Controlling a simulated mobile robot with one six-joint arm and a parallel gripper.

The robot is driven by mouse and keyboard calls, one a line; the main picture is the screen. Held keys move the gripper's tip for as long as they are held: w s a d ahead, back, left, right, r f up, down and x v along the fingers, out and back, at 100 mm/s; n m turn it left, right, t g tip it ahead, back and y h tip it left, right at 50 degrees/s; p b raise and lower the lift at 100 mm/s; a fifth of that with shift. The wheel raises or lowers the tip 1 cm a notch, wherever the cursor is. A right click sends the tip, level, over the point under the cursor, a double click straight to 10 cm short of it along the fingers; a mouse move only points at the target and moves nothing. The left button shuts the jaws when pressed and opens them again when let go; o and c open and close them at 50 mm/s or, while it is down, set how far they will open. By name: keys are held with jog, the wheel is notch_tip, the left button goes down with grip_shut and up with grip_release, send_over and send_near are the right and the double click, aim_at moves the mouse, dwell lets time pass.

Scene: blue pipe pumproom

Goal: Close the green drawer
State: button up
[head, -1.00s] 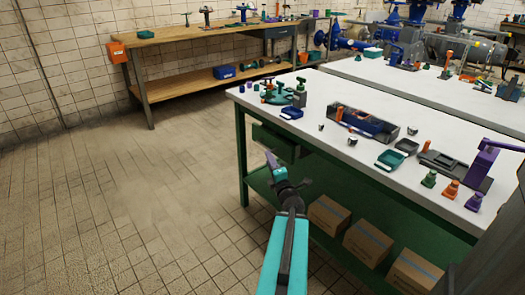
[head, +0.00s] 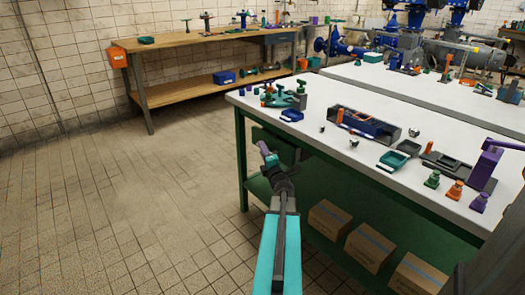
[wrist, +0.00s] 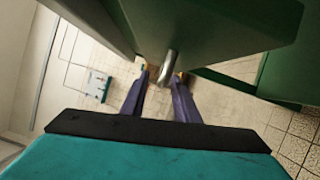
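The green drawer (head: 290,147) is under the near left end of the white-topped bench, partly hidden behind my gripper in the head view. In the wrist view its green front (wrist: 225,35) fills the upper part, with a short metal handle (wrist: 168,66). My gripper (head: 263,147) is beside the drawer. Its two purple fingers (wrist: 160,80) are apart, with the handle's end showing between their tips. I cannot tell whether they touch it.
The white bench top (head: 330,165) holds trays, a grey tool holder and small coloured parts. Cardboard boxes (head: 370,248) stand on its green lower shelf. A wooden workbench (head: 200,42) stands at the back wall. The tiled floor to the left is clear.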

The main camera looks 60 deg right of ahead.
jog(key=shift+w+d, duration=0.45)
jog(key=shift+w, duration=0.05)
jog(key=shift+c, duration=0.3)
grip_shut()
